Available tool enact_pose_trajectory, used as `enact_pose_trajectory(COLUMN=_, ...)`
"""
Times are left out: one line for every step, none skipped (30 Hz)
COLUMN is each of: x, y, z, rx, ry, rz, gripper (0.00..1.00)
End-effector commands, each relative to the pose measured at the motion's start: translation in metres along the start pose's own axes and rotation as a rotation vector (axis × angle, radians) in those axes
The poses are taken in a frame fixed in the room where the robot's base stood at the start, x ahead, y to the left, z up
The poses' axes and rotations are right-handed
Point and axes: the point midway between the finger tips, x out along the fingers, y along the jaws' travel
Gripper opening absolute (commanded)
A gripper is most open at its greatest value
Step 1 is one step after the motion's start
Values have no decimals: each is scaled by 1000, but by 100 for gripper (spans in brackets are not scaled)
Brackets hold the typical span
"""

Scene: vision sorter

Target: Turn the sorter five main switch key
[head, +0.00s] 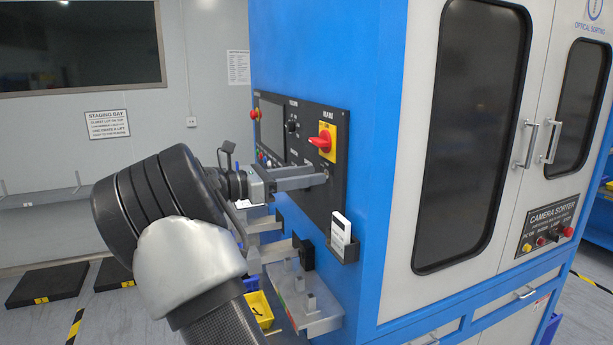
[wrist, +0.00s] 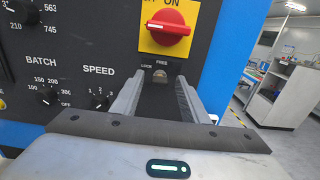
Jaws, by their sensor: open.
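The sorter's dark control panel (head: 300,150) is on the side of the blue cabinet. A red main switch handle (wrist: 167,27) on a yellow plate is upper right on it; it also shows in the head view (head: 324,142). Just below, a small metal key or key lock (wrist: 160,76) sits between the labels LOCK and FREE. My gripper (wrist: 159,84) is open, with its two fingers pointing at the panel on either side of this lock. I cannot tell whether they touch the panel. In the head view the fingertips (head: 323,178) cover the lock.
BATCH and SPEED knobs (wrist: 97,100) are left of my fingers. A white card in a holder (head: 341,238) is mounted below the panel, and a metal shelf (head: 312,318) juts out under my arm. The blue cabinet edge is close on the right.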

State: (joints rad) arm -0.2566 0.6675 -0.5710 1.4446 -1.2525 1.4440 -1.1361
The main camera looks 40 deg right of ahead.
Motion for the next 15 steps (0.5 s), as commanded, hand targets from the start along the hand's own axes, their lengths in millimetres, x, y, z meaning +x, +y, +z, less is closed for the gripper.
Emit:
enact_pose_trajectory(x=1, y=0, z=0, rx=0, ry=0, rz=0, gripper=41)
enact_pose_trajectory(x=1, y=0, z=0, rx=0, ry=0, rz=0, gripper=41)
enact_pose_trajectory(x=1, y=0, z=0, rx=0, ry=0, rz=0, gripper=41)
enact_pose_trajectory(x=1, y=0, z=0, rx=0, ry=0, rz=0, gripper=41)
enact_pose_trajectory(x=1, y=0, z=0, rx=0, ry=0, rz=0, gripper=41)
enact_pose_trajectory(x=1, y=0, z=0, rx=0, ry=0, rz=0, gripper=41)
enact_pose_trajectory(x=1, y=0, z=0, rx=0, ry=0, rz=0, gripper=39)
enact_pose_trajectory(x=1, y=0, z=0, rx=0, ry=0, rz=-1, gripper=34)
enact_pose_trajectory(x=1, y=0, z=0, rx=0, ry=0, rz=-1, gripper=27)
enact_pose_trajectory(x=1, y=0, z=0, rx=0, ry=0, rz=-1, gripper=22)
enact_pose_trajectory(x=1, y=0, z=0, rx=0, ry=0, rz=-1, gripper=17)
enact_pose_trajectory(x=0, y=0, z=0, rx=0, ry=0, rz=-1, gripper=10)
enact_pose_trajectory(x=0, y=0, z=0, rx=0, ry=0, rz=-1, gripper=5)
enact_pose_trajectory(x=0, y=0, z=0, rx=0, ry=0, rz=-1, gripper=0)
enact_pose_trajectory(x=0, y=0, z=0, rx=0, ry=0, rz=-1, gripper=0)
